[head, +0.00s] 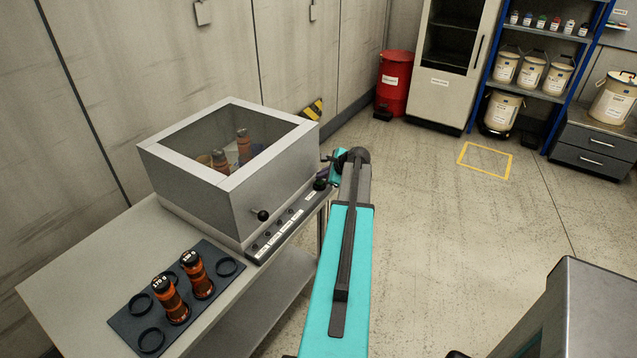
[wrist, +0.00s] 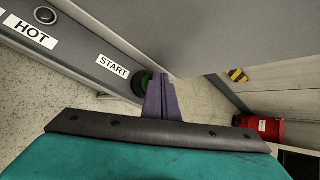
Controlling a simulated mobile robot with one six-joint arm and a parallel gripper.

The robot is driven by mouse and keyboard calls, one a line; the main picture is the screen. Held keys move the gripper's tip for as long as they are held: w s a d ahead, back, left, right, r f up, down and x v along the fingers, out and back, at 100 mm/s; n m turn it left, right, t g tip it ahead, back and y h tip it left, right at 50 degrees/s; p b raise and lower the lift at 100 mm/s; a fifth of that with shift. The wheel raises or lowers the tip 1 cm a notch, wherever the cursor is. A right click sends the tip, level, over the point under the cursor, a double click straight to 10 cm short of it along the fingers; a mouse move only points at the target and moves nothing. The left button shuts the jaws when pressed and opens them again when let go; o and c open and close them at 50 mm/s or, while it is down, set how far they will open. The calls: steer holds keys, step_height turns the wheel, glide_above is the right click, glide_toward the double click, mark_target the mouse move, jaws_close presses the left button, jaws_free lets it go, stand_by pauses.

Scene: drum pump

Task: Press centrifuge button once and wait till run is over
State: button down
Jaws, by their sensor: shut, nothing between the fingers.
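The centrifuge (head: 195,202) is a grey box with a clear lid on the table at left. The lid is down, and two brown bottles (head: 243,143) show through it. A control strip (head: 262,250) with knobs and labels runs along its front. In the wrist view, the green start button (wrist: 140,84) sits beside the START label (wrist: 112,66). My gripper (wrist: 160,92) is shut and empty, its purple fingertips at the right of the button and overlapping its edge in the picture. I cannot tell whether they touch it. In the head view my arm mostly hides the gripper.
A black rack (head: 226,284) on the table (head: 85,262) holds two orange-brown bottles (head: 171,299) and has empty rings. A red drum (head: 394,82), a grey cabinet (head: 447,94) and a blue shelf (head: 482,96) stand at the back. The floor at right is mostly clear.

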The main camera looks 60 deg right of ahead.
mark_target(322, 183)
steer(key=shift+f, duration=0.45)
steer(key=shift+r, duration=0.5)
stand_by(0.6)
steer(key=shift+r+p, duration=2.05)
steer(key=shift+r, duration=0.95)
steer(key=shift+s, duration=0.1)
